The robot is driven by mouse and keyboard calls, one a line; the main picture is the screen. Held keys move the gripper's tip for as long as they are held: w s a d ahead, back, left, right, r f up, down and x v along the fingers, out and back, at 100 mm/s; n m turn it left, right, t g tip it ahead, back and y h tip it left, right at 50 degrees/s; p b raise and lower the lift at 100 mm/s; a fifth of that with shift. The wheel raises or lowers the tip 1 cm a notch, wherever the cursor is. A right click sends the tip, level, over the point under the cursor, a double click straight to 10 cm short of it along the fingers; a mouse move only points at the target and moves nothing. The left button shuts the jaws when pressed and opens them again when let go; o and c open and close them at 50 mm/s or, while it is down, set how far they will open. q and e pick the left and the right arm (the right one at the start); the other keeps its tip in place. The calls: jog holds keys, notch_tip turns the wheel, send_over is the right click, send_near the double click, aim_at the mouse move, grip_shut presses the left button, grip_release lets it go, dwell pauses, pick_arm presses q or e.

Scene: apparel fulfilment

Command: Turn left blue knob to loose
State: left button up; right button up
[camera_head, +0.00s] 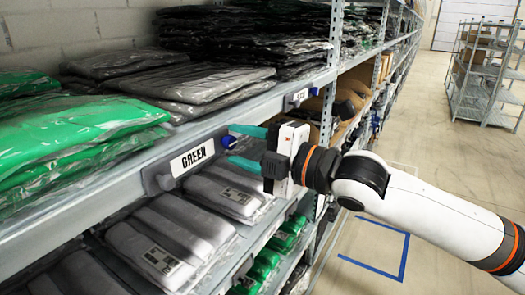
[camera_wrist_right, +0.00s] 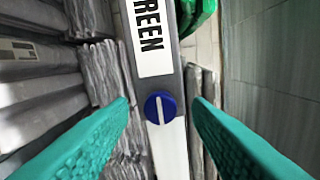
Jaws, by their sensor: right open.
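The blue knob (camera_head: 228,141) sits on the shelf's front rail, just right of the GREEN label (camera_head: 192,158). In the right wrist view the round blue knob (camera_wrist_right: 160,108) has a white line across its face, running roughly along the rail. My right gripper (camera_head: 236,146) is open, with its teal fingers toward the rail at the knob. In the wrist view the fingers (camera_wrist_right: 160,112) stand on either side of the knob, with a visible gap on both sides. My left gripper is not in view.
Green bagged garments (camera_head: 75,130) and grey ones (camera_head: 190,85) lie on the shelf above the rail; grey packs (camera_head: 165,240) fill the level below. A second label (camera_head: 300,96) with a blue knob (camera_head: 314,91) is farther along. The aisle floor at right is open.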

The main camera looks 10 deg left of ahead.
jog(key=b+v, duration=0.1)
jog(key=v, duration=1)
jog(key=shift+d+b, duration=0.35)
jog(key=shift+b, duration=0.05)
